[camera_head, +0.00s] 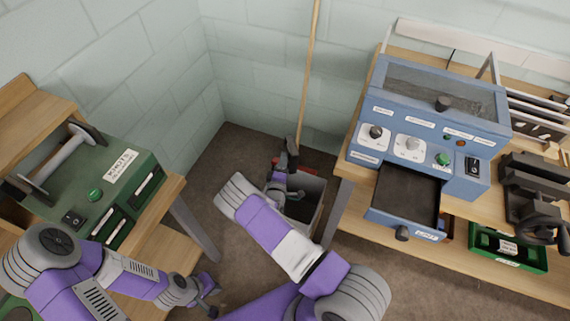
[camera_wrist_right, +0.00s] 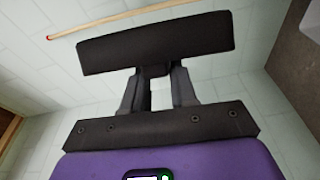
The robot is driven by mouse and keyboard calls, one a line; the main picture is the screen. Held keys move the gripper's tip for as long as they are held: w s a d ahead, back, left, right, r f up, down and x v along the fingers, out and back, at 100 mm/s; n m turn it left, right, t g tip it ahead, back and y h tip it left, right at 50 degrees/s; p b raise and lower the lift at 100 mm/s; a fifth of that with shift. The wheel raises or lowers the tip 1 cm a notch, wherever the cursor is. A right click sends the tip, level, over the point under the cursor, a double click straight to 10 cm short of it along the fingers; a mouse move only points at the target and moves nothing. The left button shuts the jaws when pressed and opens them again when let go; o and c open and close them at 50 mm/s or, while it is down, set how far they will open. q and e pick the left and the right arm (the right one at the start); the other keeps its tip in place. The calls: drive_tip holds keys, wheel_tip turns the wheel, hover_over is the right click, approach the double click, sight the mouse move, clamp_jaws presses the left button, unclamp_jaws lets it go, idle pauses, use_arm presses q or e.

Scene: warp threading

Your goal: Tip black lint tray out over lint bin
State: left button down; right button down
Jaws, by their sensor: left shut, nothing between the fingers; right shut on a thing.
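My right gripper (camera_head: 290,172) is shut on a black piece (camera_head: 292,154), which I take to be the lint tray. In the right wrist view it is a wide dark slab (camera_wrist_right: 155,43) seen edge-on across the fingertips (camera_wrist_right: 158,75). Its inside and any lint are hidden. In the head view it is above the back rim of a grey bin (camera_head: 318,208), with something red at that rim. My right forearm covers part of the bin, and its contents cannot be made out. My left gripper (camera_head: 211,300) is shut and empty, low at the lower left.
A blue machine (camera_head: 430,115) stands on a wooden bench at right, its dark-bottomed drawer (camera_head: 405,193) pulled out. A green tray (camera_head: 508,250) lies below. A green machine (camera_head: 110,180) stands on the left table. A wooden pole (camera_head: 308,75) leans behind the bin.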

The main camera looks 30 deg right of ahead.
drive_tip(key=shift+d+f+n+t+b, duration=0.1)
drive_tip(key=shift+f+n+t+b, duration=0.5)
drive_tip(key=shift+n, duration=0.5)
drive_tip(key=shift+d+f+n+t+b, duration=0.1)
drive_tip(key=shift+f+n+t+b, duration=0.25)
drive_tip(key=shift+n+b, duration=0.6)
drive_tip(key=shift+f+n+t+b, duration=0.4)
drive_tip(key=shift+n+t+b, duration=0.1)
drive_tip(key=shift+n, duration=0.75)
drive_tip(key=shift+a, duration=0.1)
